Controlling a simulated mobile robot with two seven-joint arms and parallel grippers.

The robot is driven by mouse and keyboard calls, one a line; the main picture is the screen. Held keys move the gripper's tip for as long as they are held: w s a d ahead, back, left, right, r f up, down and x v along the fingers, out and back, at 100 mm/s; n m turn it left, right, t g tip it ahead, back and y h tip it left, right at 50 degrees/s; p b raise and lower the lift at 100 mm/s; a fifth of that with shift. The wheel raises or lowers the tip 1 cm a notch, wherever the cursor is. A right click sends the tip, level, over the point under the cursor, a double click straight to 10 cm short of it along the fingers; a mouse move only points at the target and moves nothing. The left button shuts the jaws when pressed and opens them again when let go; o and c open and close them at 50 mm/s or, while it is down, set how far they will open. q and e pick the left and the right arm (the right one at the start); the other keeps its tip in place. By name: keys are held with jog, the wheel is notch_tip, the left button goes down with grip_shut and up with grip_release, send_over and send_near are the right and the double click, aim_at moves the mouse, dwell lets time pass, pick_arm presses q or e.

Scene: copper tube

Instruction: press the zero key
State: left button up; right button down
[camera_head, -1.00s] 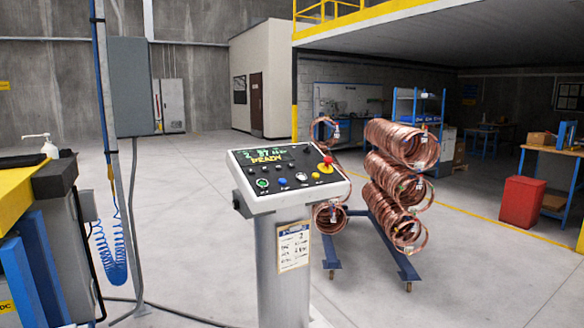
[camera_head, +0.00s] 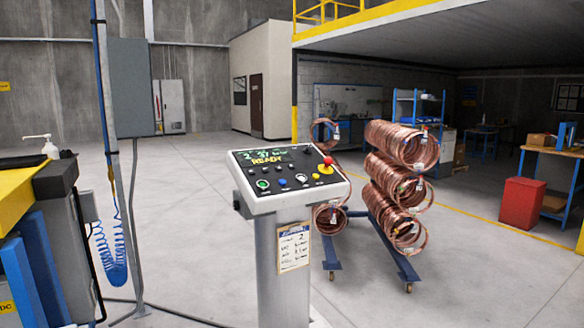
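A control console (camera_head: 283,205) stands upright on a grey pedestal at the middle of the head view. Its sloped black panel carries a lit display (camera_head: 268,156) with green figures and the yellow word READY. Below the display are small dark keys and a row of coloured buttons: a green one (camera_head: 262,184), a blue one (camera_head: 282,181), a white one (camera_head: 301,178) and a yellow one (camera_head: 316,176). The key labels are too small to read, so I cannot tell which is the zero key. Neither gripper shows.
A blue wheeled rack (camera_head: 392,240) with copper coils (camera_head: 402,143) stands just right of the console. A machine with a yellow top (camera_head: 20,190) and a blue coiled hose (camera_head: 112,262) are at the left. A red bin (camera_head: 521,203) is at the right. The floor behind the console is open.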

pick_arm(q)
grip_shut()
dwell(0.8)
